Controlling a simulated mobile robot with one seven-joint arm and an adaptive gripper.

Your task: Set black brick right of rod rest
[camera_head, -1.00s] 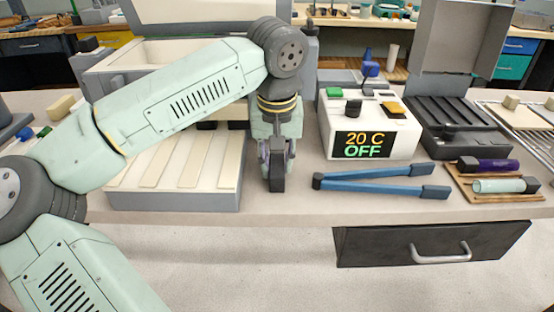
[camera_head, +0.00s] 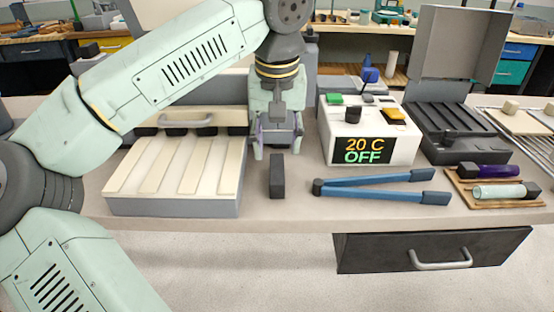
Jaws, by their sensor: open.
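The black brick (camera_head: 277,176) stands on the bench just right of a cream slab with several shallow grooves and a grey base, which looks like the rod rest (camera_head: 172,208). A narrow strip of bench shows between them. The brick's whole front is in view.
Blue tongs (camera_head: 375,181) lie to the right of the brick. Behind them stands a white heater box (camera_head: 350,146) reading 20 C OFF. A wooden tray (camera_head: 470,201) with purple and pale green rods lies at far right. The bench's front edge is close.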

